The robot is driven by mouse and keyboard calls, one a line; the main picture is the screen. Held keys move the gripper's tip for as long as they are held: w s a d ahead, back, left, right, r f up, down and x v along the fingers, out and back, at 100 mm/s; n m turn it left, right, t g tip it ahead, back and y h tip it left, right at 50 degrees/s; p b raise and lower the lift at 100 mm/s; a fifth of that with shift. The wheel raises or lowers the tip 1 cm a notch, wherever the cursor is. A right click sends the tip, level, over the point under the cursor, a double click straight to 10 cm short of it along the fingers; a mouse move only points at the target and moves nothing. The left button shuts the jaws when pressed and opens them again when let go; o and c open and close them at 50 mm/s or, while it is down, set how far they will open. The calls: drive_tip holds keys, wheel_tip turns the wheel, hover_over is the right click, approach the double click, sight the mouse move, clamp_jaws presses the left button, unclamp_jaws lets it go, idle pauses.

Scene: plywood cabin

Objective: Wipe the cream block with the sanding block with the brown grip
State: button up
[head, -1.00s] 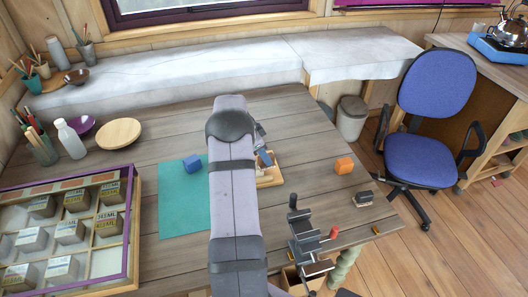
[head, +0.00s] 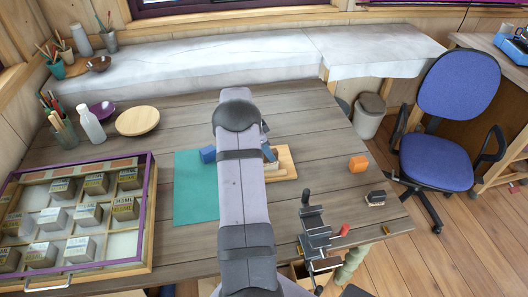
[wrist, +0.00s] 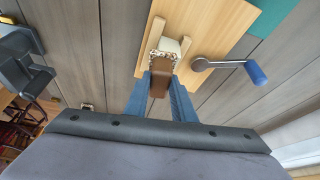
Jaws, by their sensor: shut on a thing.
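My gripper (wrist: 161,82) has blue fingers and is shut on the brown grip of the sanding block (wrist: 160,88) in the wrist view. The speckled edge of the sanding block shows just beyond the fingertips.
An orange block (head: 358,163), a dark-gripped block (head: 376,198) and a clamp (head: 316,235) are to the right.

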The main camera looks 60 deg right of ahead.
drive_tip(key=s+d, duration=0.2)
drive_tip(key=s, duration=0.1)
drive_tip(key=shift+d+f+b, duration=0.1)
drive_tip(key=shift+d+b, duration=0.25)
drive_tip(key=shift+b, duration=0.05)
wheel_tip(320, 180, up, 8)
drive_tip(key=p, duration=0.3)
